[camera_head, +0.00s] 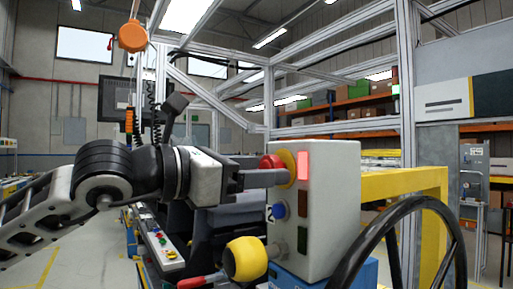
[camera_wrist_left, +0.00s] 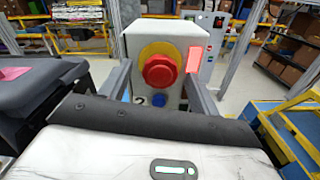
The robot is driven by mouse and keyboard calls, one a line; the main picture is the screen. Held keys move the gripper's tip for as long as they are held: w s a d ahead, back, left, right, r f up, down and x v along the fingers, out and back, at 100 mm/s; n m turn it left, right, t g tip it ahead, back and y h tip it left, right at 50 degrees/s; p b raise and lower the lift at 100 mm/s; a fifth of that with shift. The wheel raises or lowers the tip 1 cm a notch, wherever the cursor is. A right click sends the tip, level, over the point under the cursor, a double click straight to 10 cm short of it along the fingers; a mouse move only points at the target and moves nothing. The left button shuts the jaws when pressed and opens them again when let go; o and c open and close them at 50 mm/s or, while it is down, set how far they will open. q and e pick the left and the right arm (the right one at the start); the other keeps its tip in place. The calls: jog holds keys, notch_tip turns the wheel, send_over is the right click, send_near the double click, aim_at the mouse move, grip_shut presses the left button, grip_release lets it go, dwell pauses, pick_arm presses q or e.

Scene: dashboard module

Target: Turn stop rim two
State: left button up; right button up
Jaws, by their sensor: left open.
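The red stop button (camera_head: 272,161) with its yellow ring (camera_head: 289,166) sits on the front of a light grey control box (camera_head: 333,200) marked 2. In the left wrist view the red stop button (camera_wrist_left: 160,71) is near the middle, with the yellow ring around it. My left gripper (camera_head: 283,178) comes in from the left in front of the button. Its fingers are apart, one on each side of the red rim; I cannot tell whether they touch it. One finger partly hides the button's lower part in the head view. My right gripper is not in view.
A blue button (camera_head: 279,210) and a lit red lamp (camera_head: 303,165) are on the same box. A yellow ball knob (camera_head: 245,258) stands below. A black steering wheel (camera_head: 408,235) and a yellow frame (camera_head: 395,182) are at the right. A dark monitor (camera_head: 114,99) stands behind.

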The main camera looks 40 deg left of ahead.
pick_arm(q)
jog(key=shift+c, duration=0.3)
jog(key=c, duration=0.9)
jog(key=shift+m, duration=0.4)
jog(key=m, duration=0.3)
jog(key=shift+m, duration=1.5)
